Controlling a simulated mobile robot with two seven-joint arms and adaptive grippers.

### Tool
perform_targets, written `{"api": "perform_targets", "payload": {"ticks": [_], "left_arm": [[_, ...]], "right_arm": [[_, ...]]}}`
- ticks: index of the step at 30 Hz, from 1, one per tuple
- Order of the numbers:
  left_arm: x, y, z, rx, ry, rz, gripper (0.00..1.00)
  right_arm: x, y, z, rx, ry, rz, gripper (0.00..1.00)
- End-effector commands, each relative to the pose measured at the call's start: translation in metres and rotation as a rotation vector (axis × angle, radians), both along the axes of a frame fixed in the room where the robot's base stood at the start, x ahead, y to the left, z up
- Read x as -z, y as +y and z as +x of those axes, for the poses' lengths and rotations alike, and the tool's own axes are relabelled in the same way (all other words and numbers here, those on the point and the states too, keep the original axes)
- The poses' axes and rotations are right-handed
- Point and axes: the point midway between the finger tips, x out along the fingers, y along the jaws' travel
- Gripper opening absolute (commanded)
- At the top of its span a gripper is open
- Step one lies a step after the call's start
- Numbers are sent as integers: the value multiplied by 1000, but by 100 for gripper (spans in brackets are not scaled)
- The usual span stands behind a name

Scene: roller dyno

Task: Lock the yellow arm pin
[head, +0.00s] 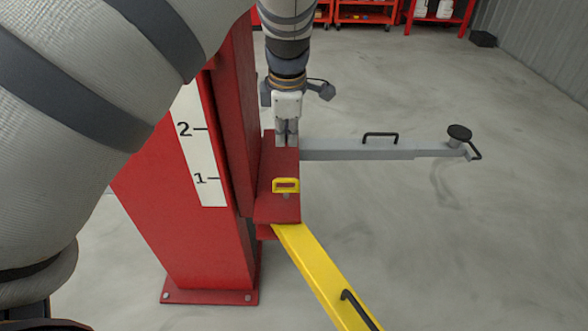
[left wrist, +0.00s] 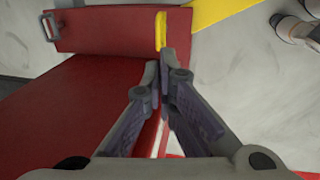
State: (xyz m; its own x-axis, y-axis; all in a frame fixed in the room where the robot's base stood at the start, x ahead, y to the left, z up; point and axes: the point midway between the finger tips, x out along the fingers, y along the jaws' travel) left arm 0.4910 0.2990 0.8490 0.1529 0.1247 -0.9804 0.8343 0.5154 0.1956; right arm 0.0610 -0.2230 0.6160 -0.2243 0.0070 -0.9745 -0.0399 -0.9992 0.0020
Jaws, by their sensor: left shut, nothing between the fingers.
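The yellow arm pin (head: 286,185) has a yellow loop handle standing up from the red carriage (head: 270,210), with a short piece of grey below the loop. The yellow arm (head: 322,272) runs from under the carriage toward the lower right. My left gripper (head: 287,143) is shut and empty, pointing down at the far end of the carriage, beyond the yellow pin and apart from it. In the left wrist view the shut fingertips (left wrist: 165,62) appear just below the yellow handle (left wrist: 160,30). How deep the pin sits is unclear. My right gripper is out of view.
A grey arm (head: 355,149) with a black handle and round pad (head: 459,132) extends right from the carriage. A grey handle (left wrist: 50,27) stands at the carriage's other end in the left wrist view. The red column (head: 190,225) stands left. Open floor lies right.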

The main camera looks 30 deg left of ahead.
Motion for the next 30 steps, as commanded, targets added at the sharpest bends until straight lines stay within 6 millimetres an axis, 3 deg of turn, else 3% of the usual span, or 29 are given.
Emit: {"api": "perform_targets", "payload": {"ticks": [8, 21, 30], "left_arm": [[11, 1, 1, 1, 4, 0, 0], [105, 13, 14, 1, 7, 0, 0], [137, 18, 21, 3, 1, 1, 0]], "right_arm": [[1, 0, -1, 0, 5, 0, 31], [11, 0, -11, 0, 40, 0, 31], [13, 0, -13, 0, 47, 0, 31]]}}
